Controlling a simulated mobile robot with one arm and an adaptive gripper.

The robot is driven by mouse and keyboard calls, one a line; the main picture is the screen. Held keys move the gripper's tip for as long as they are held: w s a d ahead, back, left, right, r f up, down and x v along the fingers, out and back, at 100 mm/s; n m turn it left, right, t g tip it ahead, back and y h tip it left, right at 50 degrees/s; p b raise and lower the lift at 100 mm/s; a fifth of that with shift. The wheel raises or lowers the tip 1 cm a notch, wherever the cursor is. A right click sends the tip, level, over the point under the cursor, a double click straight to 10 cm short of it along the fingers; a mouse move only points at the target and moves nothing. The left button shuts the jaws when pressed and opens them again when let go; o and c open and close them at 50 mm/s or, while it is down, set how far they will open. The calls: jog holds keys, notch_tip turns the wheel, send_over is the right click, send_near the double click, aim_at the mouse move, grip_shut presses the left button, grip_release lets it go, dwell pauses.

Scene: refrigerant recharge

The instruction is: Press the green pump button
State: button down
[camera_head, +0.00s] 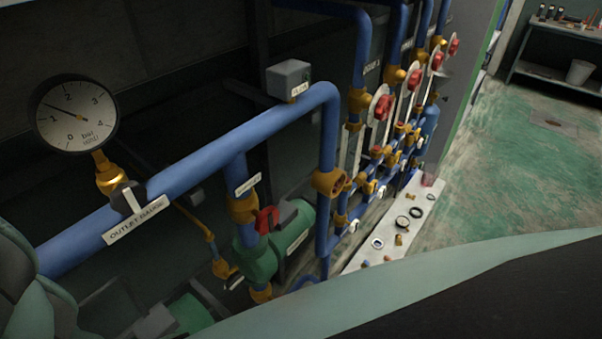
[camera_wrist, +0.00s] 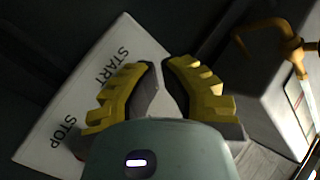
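A pale panel (camera_wrist: 95,75) with the words START and STOP lies tilted in the wrist view. My gripper (camera_wrist: 160,68) is in front of its right part, with yellow-backed fingers and grey pads. The fingertips are nearly together, with only a narrow gap, and nothing shows held between them. No green button is visible; the fingers and palm cover part of the panel. I cannot tell whether the fingers touch the panel. In the head view, a green pump (camera_head: 262,252) with a red handle sits under the blue pipes, and my arm shows at the lower left.
A blue pipe (camera_head: 190,170) with an outlet gauge (camera_head: 76,115) crosses the head view. Several red-handled valves (camera_head: 382,107) stand behind it. A white board (camera_head: 385,240) with small fittings lies at their foot. In the wrist view, a brass pipe (camera_wrist: 285,35) is close on the right.

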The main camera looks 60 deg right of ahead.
dwell(1.2)
jog(key=shift+w+d, duration=0.1)
jog(key=shift+w, duration=0.35)
jog(key=shift+w+b, duration=0.3)
jog(key=shift+w, duration=0.25)
dwell(0.8)
jog(key=shift+s, duration=1)
jog(key=shift+s+a+p, duration=0.15)
jog(key=shift+s+p, duration=0.05)
jog(key=shift+s, duration=1.05)
jog(key=shift+s+a+p, duration=0.15)
jog(key=shift+s, duration=1.1)
